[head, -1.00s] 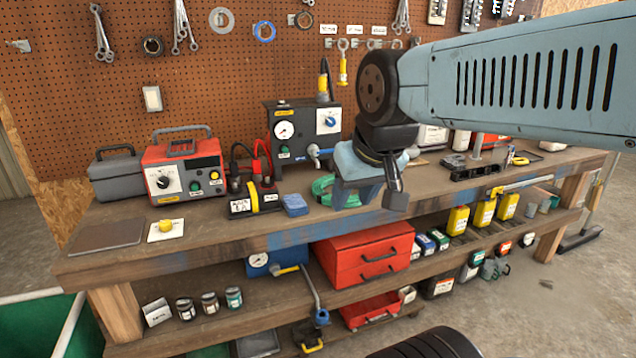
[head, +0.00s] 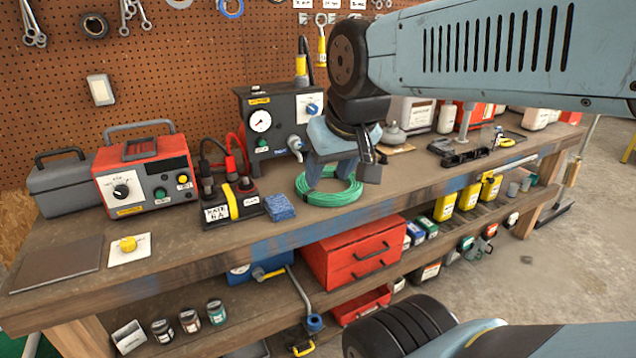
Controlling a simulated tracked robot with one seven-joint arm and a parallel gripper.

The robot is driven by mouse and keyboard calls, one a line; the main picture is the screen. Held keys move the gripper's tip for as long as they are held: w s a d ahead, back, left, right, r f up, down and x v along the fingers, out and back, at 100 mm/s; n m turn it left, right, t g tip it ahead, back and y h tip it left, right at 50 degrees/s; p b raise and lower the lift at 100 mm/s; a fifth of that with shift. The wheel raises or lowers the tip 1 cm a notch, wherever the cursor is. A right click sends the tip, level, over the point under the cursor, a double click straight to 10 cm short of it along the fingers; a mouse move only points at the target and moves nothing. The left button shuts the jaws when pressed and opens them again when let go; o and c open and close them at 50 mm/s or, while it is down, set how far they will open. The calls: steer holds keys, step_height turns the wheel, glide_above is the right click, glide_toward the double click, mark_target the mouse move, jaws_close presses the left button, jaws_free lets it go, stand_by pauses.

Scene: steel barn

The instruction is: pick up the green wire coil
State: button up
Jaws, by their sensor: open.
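The green wire coil (head: 325,198) lies flat on the wooden bench top, near the middle of the bench. My gripper (head: 336,182) is open and points down at the coil, with its fingers in front of and over part of it. The fingers hide some of the coil's upper and right portion. I cannot tell whether the fingertips touch the coil or hang just above it.
A blue sponge-like block (head: 279,207) and a black-and-yellow device (head: 232,202) sit left of the coil. A grey gauge box (head: 270,125) stands behind. A black rail-like part (head: 460,151) lies to the right. The bench's front edge is close to the coil.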

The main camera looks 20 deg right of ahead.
mark_target(312, 192)
steer(key=shift+o, duration=0.9)
steer(key=w+d+f+t+h, duration=0.2)
steer(key=w+d+h, duration=0.1)
steer(key=w+d, duration=0.6)
steer(key=w, duration=0.4)
steer(key=w+d+f+n+t+y, duration=0.2)
steer(key=w+d+f+n+t, duration=0.15)
steer(key=w+d+f, duration=0.75)
step_height(312, 192, down, 10)
steer(key=a+n+t+y, duration=0.1)
steer(key=a+n+y, duration=0.1)
steer(key=y, duration=0.5)
steer(key=shift+m+h, duration=0.3)
steer(key=shift+m, duration=0.05)
steer(key=x, duration=1.3)
jaws_close()
